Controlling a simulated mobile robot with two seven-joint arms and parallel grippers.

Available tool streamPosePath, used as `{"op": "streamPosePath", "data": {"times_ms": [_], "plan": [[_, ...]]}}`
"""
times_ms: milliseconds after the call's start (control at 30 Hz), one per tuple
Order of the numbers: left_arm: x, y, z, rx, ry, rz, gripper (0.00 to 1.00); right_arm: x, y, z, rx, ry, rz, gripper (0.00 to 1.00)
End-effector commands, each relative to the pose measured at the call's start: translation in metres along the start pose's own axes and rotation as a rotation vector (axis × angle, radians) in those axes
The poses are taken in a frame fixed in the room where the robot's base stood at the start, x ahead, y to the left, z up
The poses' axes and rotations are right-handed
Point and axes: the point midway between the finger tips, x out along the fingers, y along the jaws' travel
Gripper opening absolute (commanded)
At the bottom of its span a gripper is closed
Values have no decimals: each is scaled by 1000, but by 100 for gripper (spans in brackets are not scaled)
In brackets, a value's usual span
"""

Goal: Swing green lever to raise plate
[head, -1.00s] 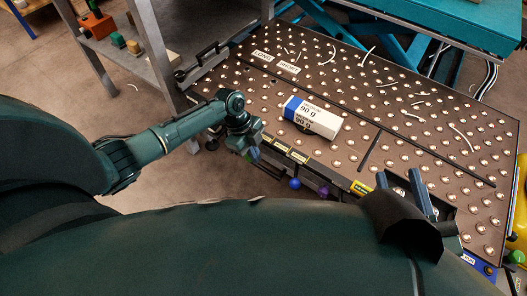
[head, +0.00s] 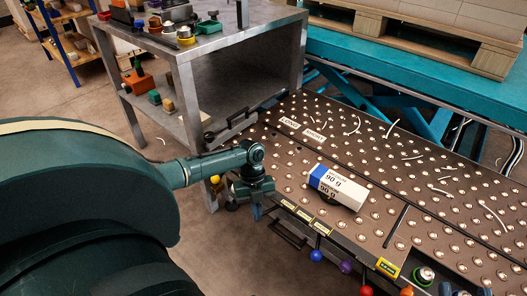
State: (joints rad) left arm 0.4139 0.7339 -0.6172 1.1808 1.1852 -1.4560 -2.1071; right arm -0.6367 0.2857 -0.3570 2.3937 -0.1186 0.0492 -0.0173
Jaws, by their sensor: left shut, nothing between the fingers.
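A round green knob or button (head: 424,274) shows at the table's front edge, low in the picture; whether it belongs to a lever I cannot tell. My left gripper (head: 257,211) hangs at the table's near left edge, shut and empty, well left of the green knob. Any lever beneath the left gripper is hidden by it. My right gripper (head: 465,290) shows only as dark tips at the bottom edge, right of the green knob. I cannot make out a separate raised plate.
A white and blue ream (head: 338,187) lies on the ball-studded table (head: 440,215). Blue (head: 316,256), purple (head: 346,266), red (head: 366,291) and orange (head: 406,292) knobs line its front. A metal bench (head: 187,75) stands behind left, a teal lift (head: 420,72) behind right.

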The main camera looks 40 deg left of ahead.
Motion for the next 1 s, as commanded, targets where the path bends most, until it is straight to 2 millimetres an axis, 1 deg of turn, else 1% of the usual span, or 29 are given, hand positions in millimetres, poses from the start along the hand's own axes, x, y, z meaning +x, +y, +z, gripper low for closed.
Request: {"op": "streamPosePath", "data": {"times_ms": [33, 200, 500, 867, 1000], "plan": [[0, 2, 4, -6, -4, -1, 0, 0, -1, 0, 4, 3, -4, 36], [-3, 4, 9, -8, -4, -2, 0, 0, -3, 0, 15, 7, -9, 36], [-4, 5, 11, -9, -4, -3, 0, 1, -2, -3, 15, 14, -8, 36], [-5, 4, 11, -9, -4, -4, 0, 1, -1, -2, 11, 12, -6, 36], [-6, 2, 3, -8, -2, -4, 0, 2, 1, -7, -2, 8, -5, 36]]}}
